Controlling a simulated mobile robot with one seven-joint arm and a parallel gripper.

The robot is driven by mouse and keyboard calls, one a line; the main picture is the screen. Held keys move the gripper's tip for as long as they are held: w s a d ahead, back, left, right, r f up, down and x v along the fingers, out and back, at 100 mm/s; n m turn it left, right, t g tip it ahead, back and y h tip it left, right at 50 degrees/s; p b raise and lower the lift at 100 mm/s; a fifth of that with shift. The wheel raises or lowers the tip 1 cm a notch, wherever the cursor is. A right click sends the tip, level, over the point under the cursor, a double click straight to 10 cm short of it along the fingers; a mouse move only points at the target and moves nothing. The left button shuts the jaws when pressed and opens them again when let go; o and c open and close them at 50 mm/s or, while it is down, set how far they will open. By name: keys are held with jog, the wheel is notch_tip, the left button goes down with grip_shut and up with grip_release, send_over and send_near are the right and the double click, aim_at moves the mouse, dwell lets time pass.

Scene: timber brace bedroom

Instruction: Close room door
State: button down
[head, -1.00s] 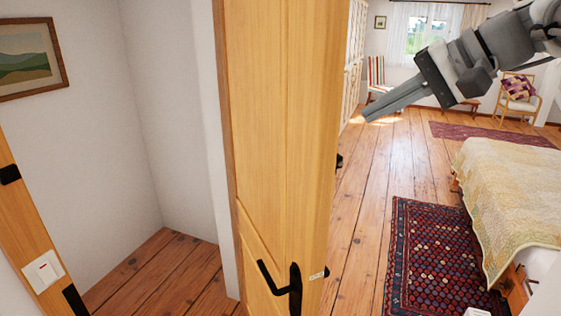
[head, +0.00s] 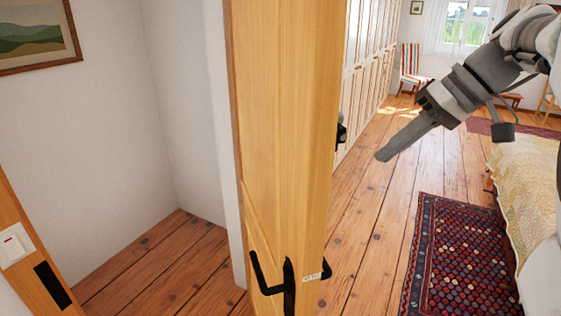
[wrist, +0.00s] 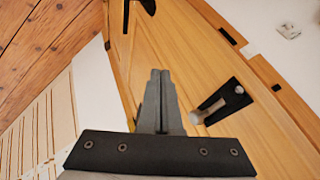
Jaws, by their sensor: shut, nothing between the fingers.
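The room door (head: 285,130) is a pale wooden door standing open, seen nearly edge-on in the middle of the head view. My gripper (head: 382,156) is shut and empty, in the air to the right of the door. In the wrist view my gripper (wrist: 160,75) points toward a wooden door face (wrist: 205,65), with a lever handle on a black plate (wrist: 222,102) to its right. I cannot tell if the fingers touch the door.
The wooden door frame (head: 35,240) with a light switch (head: 14,245) is at the left. A bed (head: 530,190) and a patterned rug (head: 462,260) are at the right. Wooden floor (head: 365,225) lies clear between door and rug. White wardrobes (head: 372,70) line the back.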

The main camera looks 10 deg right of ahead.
aim_at(328, 189)
jog(key=shift+w+a+f, duration=0.35)
jog(key=shift+a+f, duration=1.05)
jog(key=shift+a, duration=0.15)
jog(key=shift+w+a+f, duration=0.35)
jog(key=shift+a+f, duration=1.05)
jog(key=shift+a, duration=0.15)
jog(key=shift+w+a+f, duration=0.35)
jog(key=shift+a+f, duration=1.05)
jog(key=shift+a, duration=0.15)
jog(key=shift+a, duration=0.15)
